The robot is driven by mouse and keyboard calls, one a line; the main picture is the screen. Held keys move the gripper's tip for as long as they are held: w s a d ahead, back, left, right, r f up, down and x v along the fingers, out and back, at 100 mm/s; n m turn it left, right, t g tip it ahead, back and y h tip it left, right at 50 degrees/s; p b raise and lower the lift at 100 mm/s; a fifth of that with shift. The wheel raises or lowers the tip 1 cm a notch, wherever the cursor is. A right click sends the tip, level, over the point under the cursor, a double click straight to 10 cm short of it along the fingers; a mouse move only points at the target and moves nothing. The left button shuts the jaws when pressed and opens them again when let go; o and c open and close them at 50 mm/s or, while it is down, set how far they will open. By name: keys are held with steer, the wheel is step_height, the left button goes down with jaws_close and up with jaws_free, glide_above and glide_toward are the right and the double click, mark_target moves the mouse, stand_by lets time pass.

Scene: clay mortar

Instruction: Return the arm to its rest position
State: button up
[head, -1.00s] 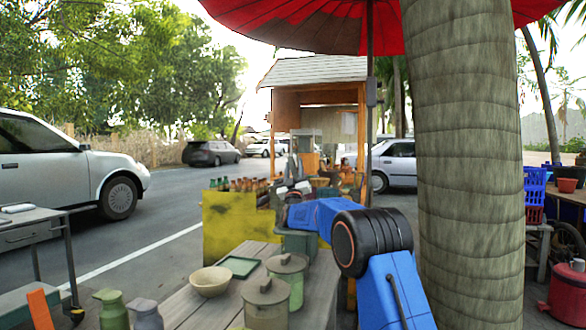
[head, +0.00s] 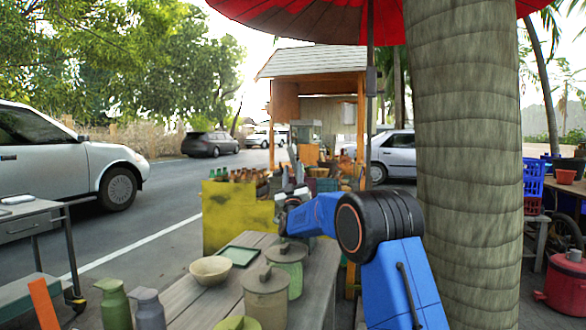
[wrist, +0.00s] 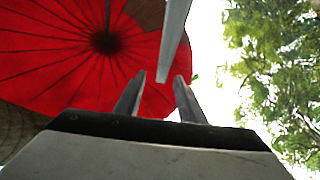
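My arm reaches in from the lower right of the head view, past the right side of the wooden table (head: 190,302). Its blue forearm points left and away, to a dark wrist above the table's far end. In the head view the gripper is small against the cluttered stall and its fingers are hard to make out. In the wrist view my gripper (wrist: 160,76) shows two grey fingers with a clear gap and nothing held between them. It points up toward the red umbrella (wrist: 60,60) and the sky.
A bowl (head: 211,270), a green tray (head: 240,256), a lidded grey jar (head: 266,302) and a green jar (head: 288,272) stand on the table. A thick trunk (head: 465,180) rises just right of my arm. A yellow counter (head: 235,220) stands beyond.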

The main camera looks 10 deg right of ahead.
steer(key=shift+s+r+y, duration=0.3)
steer(key=shift+s, duration=0.1)
steer(key=s+f+g+y, duration=0.2)
steer(key=s+f+g, duration=0.5)
steer(key=s, duration=1.6)
steer(key=s+d+f+m+g+y, duration=0.1)
steer(key=s+f+g, duration=0.6)
steer(key=s+f, duration=0.9)
steer(key=s+f+g+y, duration=0.2)
steer(key=s+f+g, duration=0.4)
steer(key=s, duration=2.6)
step_height(320, 180, down, 6)
steer(key=shift+d+r+m+g+y, duration=0.15)
steer(key=shift+d+m+g+y, duration=0.1)
steer(key=shift+m+g+y, duration=0.15)
